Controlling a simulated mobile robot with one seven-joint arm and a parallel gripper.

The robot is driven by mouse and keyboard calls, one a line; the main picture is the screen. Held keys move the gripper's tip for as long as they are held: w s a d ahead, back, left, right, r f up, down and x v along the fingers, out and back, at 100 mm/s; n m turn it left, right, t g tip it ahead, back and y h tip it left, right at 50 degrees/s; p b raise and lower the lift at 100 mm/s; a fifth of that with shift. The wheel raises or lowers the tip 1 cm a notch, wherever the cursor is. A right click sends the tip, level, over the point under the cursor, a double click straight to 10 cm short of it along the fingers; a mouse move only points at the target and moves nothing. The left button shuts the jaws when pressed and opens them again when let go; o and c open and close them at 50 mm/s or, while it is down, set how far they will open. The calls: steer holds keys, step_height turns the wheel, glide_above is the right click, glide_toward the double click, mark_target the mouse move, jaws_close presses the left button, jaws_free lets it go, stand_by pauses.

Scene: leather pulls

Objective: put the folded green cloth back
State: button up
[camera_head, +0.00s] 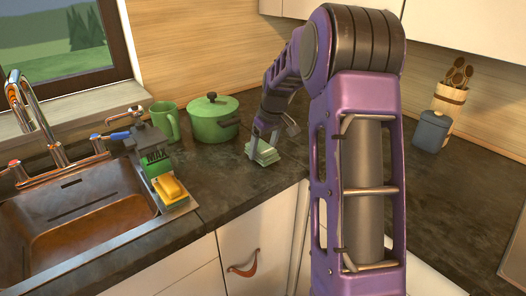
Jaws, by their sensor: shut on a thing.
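The folded green cloth (262,152) is a small pale green stack at the counter's inner corner, right of the green pot. My gripper (264,139) reaches down over it from above, with a finger on either side, and is shut on it. The cloth is at or just above the counter top; I cannot tell whether it touches. My purple arm fills the middle of the view and hides part of the counter behind it.
A lidded green pot (213,120) and a green mug (166,122) stand left of the cloth. A sink (80,215), a yellow sponge (171,189) and a tap (38,120) lie further left. A grey-blue jar (433,131) and a utensil holder (450,98) stand right. Dark counter is clear before the jar.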

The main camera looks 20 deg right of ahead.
steer(key=shift+f, duration=0.25)
steer(key=shift+f, duration=0.1)
steer(key=shift+f, duration=0.15)
steer(key=o, duration=1.2)
steer(key=shift+c, duration=0.2)
steer(key=shift+r, duration=0.75)
steer(key=a+p+v, duration=0.1)
steer(key=v, duration=1)
steer(key=shift+d+p, duration=0.35)
steer(key=shift+d, duration=0.15)
